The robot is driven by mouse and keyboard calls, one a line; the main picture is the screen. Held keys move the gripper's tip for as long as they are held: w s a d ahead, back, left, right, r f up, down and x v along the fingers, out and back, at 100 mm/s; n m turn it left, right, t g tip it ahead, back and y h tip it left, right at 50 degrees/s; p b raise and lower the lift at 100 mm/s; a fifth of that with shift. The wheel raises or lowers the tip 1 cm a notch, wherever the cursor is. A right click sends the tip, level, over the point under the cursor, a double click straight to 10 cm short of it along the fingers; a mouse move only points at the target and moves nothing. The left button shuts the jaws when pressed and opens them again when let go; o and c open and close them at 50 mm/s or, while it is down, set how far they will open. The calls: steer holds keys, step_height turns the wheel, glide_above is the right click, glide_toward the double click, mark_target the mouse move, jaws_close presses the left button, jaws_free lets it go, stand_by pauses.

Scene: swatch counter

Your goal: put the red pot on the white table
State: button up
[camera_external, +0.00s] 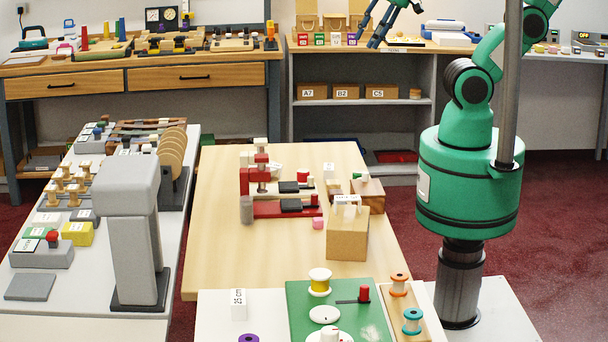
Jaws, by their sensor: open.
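My gripper (367,40) is at the top of the view, partly cut off by the frame edge. Its dark blue fingers are apart, point down, and hold nothing that I can see. It appears in front of the back shelf unit, high above the near tables. No clear red pot shows. A small red cylinder (364,293) beside a dark bar stands on a green mat (297,297), but I cannot tell if it is the pot. A white table top (215,310) lies at the front. A pale grey-white table (182,228) runs along the left.
A grey stand (135,225) rises on the left table. The wooden table's near left part is clear.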

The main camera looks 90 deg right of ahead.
steer(key=w+d+f+n+g+y+p, duration=0.1)
steer(key=w+d+f, duration=0.2)
steer(key=w+f, duration=0.55)
steer(key=w+d+f+n+g+p, duration=0.15)
steer(key=w+d+f, duration=0.35)
steer(key=f, duration=0.7)
step_height(320, 180, down, 10)
steer(key=d+p, duration=0.1)
steer(key=d, duration=0.2)
steer(key=shift+w, duration=0.35)
steer(key=shift+a, duration=0.1)
steer(key=b, duration=0.3)
glide_above(304, 172)
steer(key=s, duration=0.2)
steer(key=shift+w+f, duration=0.1)
steer(key=shift+f, duration=3.95)
steer(key=shift+d+b+x, duration=0.2)
steer(key=shift+b+x, duration=0.6)
steer(key=shift+x, duration=1.8)
steer(key=shift+w, duration=0.1)
